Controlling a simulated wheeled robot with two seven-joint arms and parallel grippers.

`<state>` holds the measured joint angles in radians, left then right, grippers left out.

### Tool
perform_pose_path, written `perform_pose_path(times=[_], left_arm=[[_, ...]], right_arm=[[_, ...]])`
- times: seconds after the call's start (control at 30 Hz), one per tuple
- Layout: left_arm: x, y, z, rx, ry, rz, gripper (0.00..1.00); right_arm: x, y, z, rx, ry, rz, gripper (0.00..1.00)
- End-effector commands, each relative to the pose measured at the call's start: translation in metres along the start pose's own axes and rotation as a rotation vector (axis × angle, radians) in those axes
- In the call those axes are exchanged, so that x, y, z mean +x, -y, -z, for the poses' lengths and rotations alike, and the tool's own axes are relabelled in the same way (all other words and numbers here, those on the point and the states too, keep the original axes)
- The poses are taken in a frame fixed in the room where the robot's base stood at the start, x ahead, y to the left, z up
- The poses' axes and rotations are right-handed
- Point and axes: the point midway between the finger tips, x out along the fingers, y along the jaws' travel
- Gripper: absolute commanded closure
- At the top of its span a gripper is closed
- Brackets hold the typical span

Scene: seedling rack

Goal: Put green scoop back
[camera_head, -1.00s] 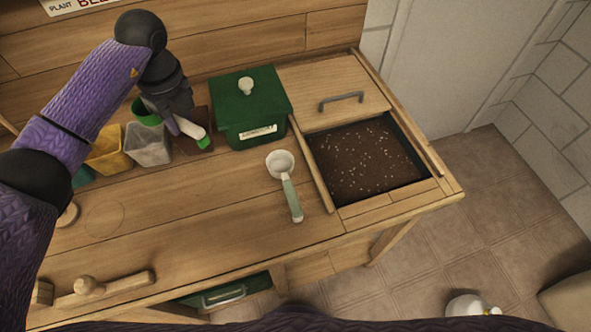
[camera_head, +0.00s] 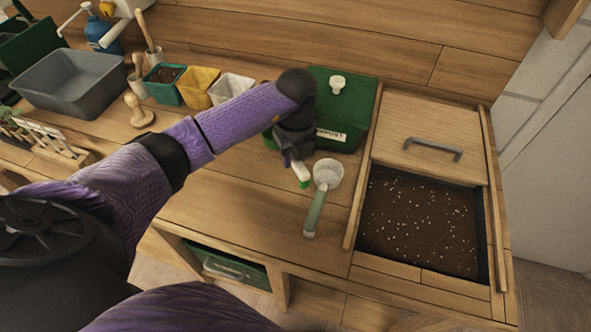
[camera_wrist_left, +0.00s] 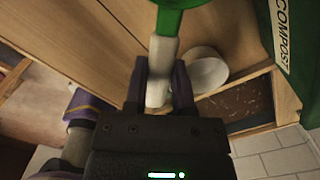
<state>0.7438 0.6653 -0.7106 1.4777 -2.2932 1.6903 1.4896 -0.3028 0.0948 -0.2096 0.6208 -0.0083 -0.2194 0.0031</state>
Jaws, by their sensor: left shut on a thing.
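My left gripper (camera_head: 292,155) is shut on the green scoop (camera_head: 301,172). In the head view, the scoop's white handle and green end stick out beyond the fingers, and a bit of green shows left of the gripper. In the left wrist view, the white handle runs between the fingers (camera_wrist_left: 158,90), with a green part of the scoop (camera_wrist_left: 180,5) at the top edge. The gripper is in front of the green compost box (camera_head: 346,112), just left of a white scoop with a pale green handle (camera_head: 317,205). My right gripper is not in view.
Teal (camera_head: 163,93), yellow (camera_head: 198,97) and white (camera_head: 234,86) pots stand left of the compost box. A soil bin (camera_head: 420,222) with a partly open wooden lid (camera_head: 436,125) is at right. A grey tub (camera_head: 72,101) stands far left. The bench front is largely clear.

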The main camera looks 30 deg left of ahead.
Motion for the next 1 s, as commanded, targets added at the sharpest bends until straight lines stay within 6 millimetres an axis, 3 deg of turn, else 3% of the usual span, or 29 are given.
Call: perform_pose_path(times=[0.2, 0.53, 0.57, 0.7, 1.0], left_arm=[[0.038, 0.000, 0.003, 0.000, -0.003, -0.003, 1.00], [0.041, 0.000, 0.002, 0.001, 0.000, 0.000, 1.00], [0.041, 0.000, 0.002, 0.001, 0.000, 0.000, 0.64], [0.040, 0.000, 0.002, 0.001, 0.000, 0.000, 0.35], [0.037, 0.000, 0.002, 0.001, 0.000, 0.000, 0.33]], right_arm=[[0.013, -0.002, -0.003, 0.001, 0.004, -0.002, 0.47], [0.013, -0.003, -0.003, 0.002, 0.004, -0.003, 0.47], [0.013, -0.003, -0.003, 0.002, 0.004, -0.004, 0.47], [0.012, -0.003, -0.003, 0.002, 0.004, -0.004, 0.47], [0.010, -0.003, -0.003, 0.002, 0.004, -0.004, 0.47]])
